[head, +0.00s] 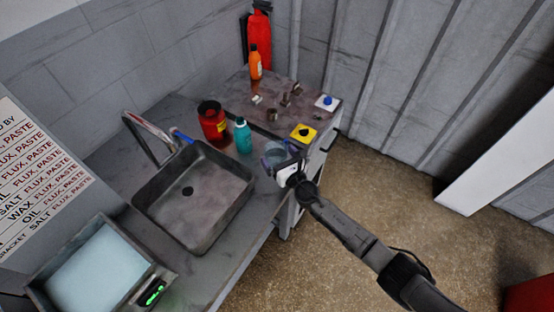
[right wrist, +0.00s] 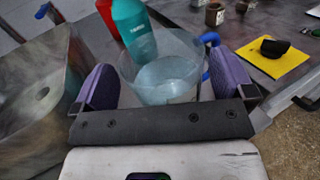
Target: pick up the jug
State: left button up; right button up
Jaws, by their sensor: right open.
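The jug is a clear, bluish container with a blue handle; in the right wrist view the jug (right wrist: 168,78) stands upright between the two purple finger pads. In the head view the jug (head: 274,152) is small and partly hidden by my right gripper (head: 282,160), at the counter's front edge. In the right wrist view my right gripper (right wrist: 166,88) is open, with a pad on either side of the jug. A gap shows at the left pad; whether the right pad touches cannot be told. My left gripper is not in view.
A teal bottle (head: 242,135) and a red jar (head: 212,121) stand close behind the jug. A sink (head: 205,232) with a tap (head: 146,137) lies to the left. A yellow pad (head: 303,139) holds a dark object (head: 304,132). Open floor (head: 345,205) lies to the right.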

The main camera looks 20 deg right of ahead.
jog(key=shift+w+a, duration=0.15)
jog(key=shift+w, duration=0.6)
jog(key=c, duration=0.9)
